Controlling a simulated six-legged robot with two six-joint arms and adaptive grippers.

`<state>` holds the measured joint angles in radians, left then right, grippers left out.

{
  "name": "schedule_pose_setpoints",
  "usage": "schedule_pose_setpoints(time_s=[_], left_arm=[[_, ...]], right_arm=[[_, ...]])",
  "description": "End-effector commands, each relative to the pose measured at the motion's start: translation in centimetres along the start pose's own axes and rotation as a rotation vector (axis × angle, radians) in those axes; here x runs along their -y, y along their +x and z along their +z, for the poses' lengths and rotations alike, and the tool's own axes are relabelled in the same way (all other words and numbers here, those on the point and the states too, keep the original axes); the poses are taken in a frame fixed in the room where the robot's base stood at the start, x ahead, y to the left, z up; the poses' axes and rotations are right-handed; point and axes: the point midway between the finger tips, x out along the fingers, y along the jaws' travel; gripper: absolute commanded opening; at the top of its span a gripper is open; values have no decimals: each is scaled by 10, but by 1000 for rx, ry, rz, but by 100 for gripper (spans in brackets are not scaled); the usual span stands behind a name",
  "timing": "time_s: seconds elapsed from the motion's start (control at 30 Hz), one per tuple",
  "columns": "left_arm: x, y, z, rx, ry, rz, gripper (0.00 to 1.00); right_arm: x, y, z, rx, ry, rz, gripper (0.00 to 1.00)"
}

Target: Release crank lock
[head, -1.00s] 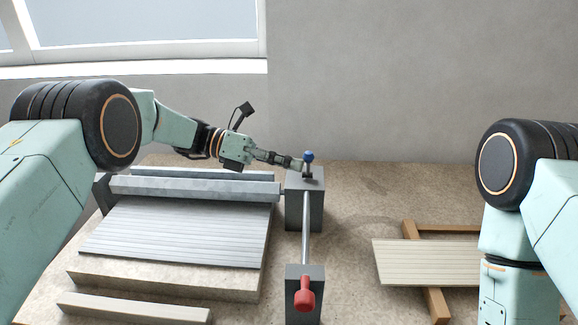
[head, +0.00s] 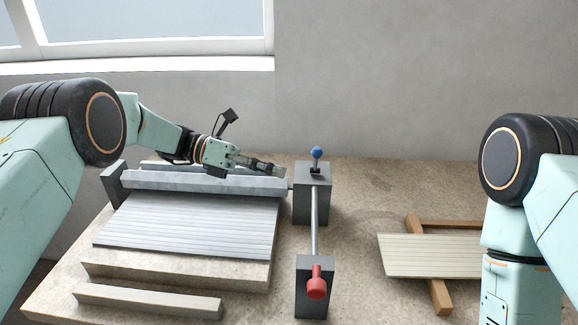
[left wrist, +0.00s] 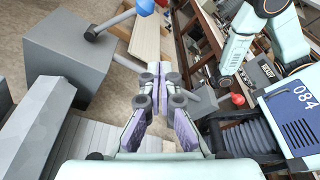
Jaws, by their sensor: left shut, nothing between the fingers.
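The crank lock is a short lever with a blue ball knob (head: 317,153) on top of the far grey block (head: 312,203). It stands roughly upright in the head view. My left gripper (head: 284,171) is shut and empty, left of the knob and apart from it, above the grey roller bar (head: 200,184). In the left wrist view the closed fingertips (left wrist: 160,72) hold nothing. The blue knob (left wrist: 145,6) is partly cut off at the top edge there, with the grey block (left wrist: 65,50) at the left. My right gripper is out of view.
A metal shaft (head: 314,225) runs from the far block to a near grey block (head: 315,268) with a red handle (head: 317,288). Grey slatted profiles (head: 185,228) lie left. A pale slatted panel (head: 430,256) rests on wooden bars at right. The bench between is clear.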

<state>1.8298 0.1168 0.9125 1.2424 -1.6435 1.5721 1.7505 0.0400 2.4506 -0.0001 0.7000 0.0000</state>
Motion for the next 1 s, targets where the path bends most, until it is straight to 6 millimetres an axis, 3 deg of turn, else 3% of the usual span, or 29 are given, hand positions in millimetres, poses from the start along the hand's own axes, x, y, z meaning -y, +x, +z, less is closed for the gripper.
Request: schedule_pose_setpoints(time_s=[0.2,0.4,1.0], left_arm=[[-6,-40,-2,0,-1,2,0],[-7,-62,-2,-1,-3,0,0],[-6,-68,-2,-2,-4,-1,0]], right_arm=[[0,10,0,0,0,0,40],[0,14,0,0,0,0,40],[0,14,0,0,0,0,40]])
